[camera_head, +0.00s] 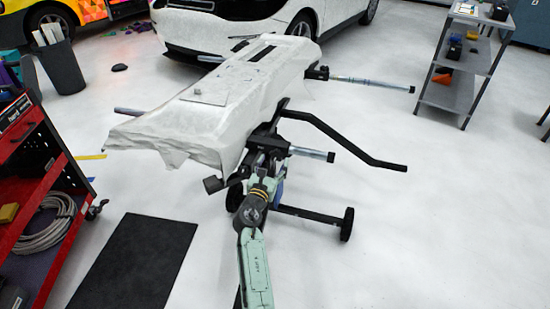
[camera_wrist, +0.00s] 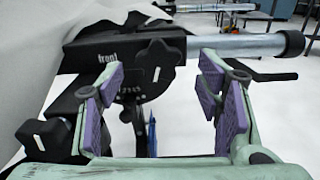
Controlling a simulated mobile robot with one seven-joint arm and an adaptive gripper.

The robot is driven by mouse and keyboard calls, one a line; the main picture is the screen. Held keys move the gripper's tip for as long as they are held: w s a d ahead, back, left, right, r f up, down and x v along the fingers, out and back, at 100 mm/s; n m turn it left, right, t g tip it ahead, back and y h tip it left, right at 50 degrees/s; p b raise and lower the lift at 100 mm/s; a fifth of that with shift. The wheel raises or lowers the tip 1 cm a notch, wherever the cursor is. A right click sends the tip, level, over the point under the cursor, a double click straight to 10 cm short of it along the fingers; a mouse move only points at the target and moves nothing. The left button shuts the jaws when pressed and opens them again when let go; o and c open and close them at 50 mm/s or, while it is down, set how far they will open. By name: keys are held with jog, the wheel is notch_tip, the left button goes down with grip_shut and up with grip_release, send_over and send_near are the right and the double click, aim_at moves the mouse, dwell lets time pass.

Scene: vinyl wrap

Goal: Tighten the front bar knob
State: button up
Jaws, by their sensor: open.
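The front bar knob (camera_wrist: 158,62) is dark and lobed with a small white mark, on a black clamp block (camera_wrist: 95,52) labelled "front". A grey metal bar (camera_wrist: 240,46) runs out of this block to the right; it also shows in the head view (camera_head: 310,153). My gripper (camera_wrist: 160,82) is open, its purple pads apart on the left and right of the picture. The knob shows between and beyond the fingertips, apart from the pads. In the head view my arm reaches the stand's front end, and the knob cannot be made out there.
Another black knob (camera_wrist: 45,138) sits at lower left, near the left finger. A white sheet (camera_head: 235,85) drapes the stand. A bent black handle (camera_head: 350,145) sticks out right.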

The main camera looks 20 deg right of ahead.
aim_at(276, 157)
jog(key=shift+x, duration=1.5)
jog(key=shift+c, duration=0.2)
jog(key=c, duration=1.1)
jog(key=shift+c, duration=0.2)
